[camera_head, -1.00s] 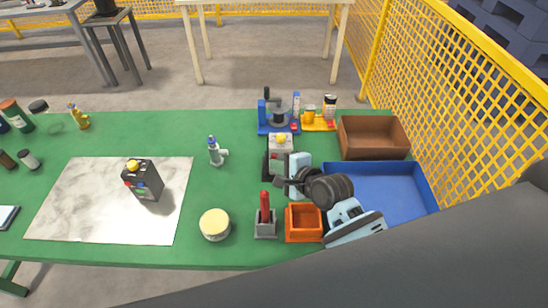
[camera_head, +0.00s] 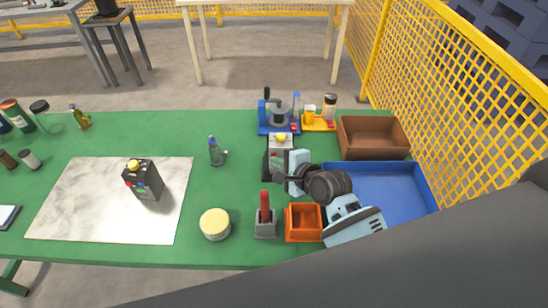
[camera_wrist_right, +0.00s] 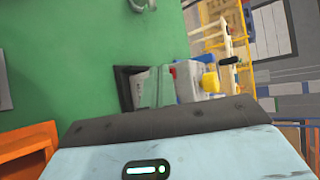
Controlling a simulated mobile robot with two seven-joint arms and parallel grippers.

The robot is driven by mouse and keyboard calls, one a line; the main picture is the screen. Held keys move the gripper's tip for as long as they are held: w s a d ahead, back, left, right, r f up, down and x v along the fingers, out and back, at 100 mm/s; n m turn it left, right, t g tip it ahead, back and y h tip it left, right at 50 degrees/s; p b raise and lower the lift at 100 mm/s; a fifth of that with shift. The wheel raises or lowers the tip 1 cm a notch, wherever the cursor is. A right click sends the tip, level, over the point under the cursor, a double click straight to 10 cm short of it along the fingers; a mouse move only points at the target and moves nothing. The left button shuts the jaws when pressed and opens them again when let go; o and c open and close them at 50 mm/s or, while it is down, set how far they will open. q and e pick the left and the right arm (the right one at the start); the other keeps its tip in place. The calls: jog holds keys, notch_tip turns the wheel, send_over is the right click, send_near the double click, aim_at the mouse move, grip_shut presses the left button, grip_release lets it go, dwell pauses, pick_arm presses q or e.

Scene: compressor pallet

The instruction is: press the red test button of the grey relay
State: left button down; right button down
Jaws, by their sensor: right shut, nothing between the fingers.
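The grey relay (camera_head: 281,142), a pale grey block with a yellow knob on top and a dark base, stands right of the table's middle. It also shows in the right wrist view (camera_wrist_right: 186,90), with its yellow knob to the right and a small red button (camera_wrist_right: 173,71) beside it. My right gripper (camera_head: 277,178) is shut and empty, just in front of the relay and partly hiding it. Whether the fingertips touch it, I cannot tell. A black relay-like box (camera_head: 144,181) with a yellow top and red button stands on the marble-patterned sheet. My left gripper is not in view.
An orange bin (camera_head: 304,223) and a grey holder with a red handle (camera_head: 265,222) stand in front of my right gripper. A blue tray (camera_head: 400,185) and a brown box (camera_head: 374,137) lie to the right. A blue fixture (camera_head: 277,115) stands behind the relay.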

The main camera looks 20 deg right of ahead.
jog(key=shift+s+a, duration=0.15)
jog(key=shift+s, duration=0.45)
jog(key=s+a, duration=0.1)
jog(key=s, duration=0.4)
jog(key=shift+s+a, duration=0.35)
jog(key=shift+s, duration=0.05)
jog(key=shift+s+f, duration=0.1)
dwell(0.9)
